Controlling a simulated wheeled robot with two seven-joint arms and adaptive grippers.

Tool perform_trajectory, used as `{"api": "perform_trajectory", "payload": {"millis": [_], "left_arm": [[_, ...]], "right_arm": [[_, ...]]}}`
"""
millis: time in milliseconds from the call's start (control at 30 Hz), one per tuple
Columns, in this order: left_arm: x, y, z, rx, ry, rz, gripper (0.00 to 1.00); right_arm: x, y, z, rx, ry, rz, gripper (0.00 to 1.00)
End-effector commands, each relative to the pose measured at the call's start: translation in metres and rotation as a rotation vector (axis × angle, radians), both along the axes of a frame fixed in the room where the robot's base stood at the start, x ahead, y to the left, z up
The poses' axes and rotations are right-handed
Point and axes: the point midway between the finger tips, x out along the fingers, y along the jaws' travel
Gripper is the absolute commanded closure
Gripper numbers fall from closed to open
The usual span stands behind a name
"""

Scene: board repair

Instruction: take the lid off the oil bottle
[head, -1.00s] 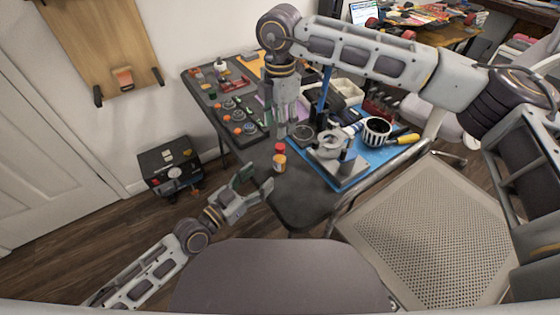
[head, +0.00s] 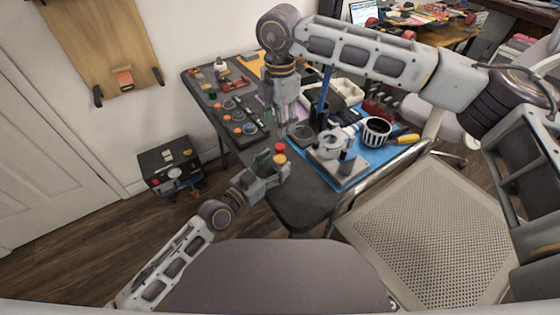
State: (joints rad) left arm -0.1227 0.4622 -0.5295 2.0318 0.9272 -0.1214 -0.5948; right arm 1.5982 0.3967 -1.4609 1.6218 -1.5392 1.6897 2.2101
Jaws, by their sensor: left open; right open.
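The oil bottle (head: 280,159) is small and orange with a red lid (head: 280,148). It stands on the dark table near its front left edge. My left gripper (head: 278,172) is open, with its fingers at the bottle's body; its lower part is hidden by them. I cannot tell whether the fingers touch it. My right gripper (head: 286,130) points down from above, just behind the lid in the picture, open and empty. It looks apart from the lid.
A blue mat (head: 378,160) with a grey stand (head: 330,145), a striped cup (head: 376,131) and a yellow-handled tool (head: 407,139) lies right of the bottle. A dark tray (head: 238,118) of parts is behind left. The table's front corner (head: 300,205) is bare.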

Motion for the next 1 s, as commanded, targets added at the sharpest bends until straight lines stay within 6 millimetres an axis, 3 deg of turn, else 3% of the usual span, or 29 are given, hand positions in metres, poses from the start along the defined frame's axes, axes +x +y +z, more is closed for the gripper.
{"api": "perform_trajectory", "payload": {"millis": [300, 767, 1000], "left_arm": [[0.016, -0.013, 0.0, -0.001, -0.001, 0.001, 0.39], [0.019, -0.017, 0.0, 0.001, -0.001, 0.0, 0.39], [0.019, -0.017, 0.0, 0.0, 0.0, 0.0, 0.68]], "right_arm": [[0.0, 0.0, 0.0, 0.0, 0.0, 0.0, 0.57], [0.0, 0.0, 0.0, 0.0, 0.0, 0.0, 0.57], [0.0, 0.0, 0.0, 0.0, 0.0, 0.0, 0.57]]}}
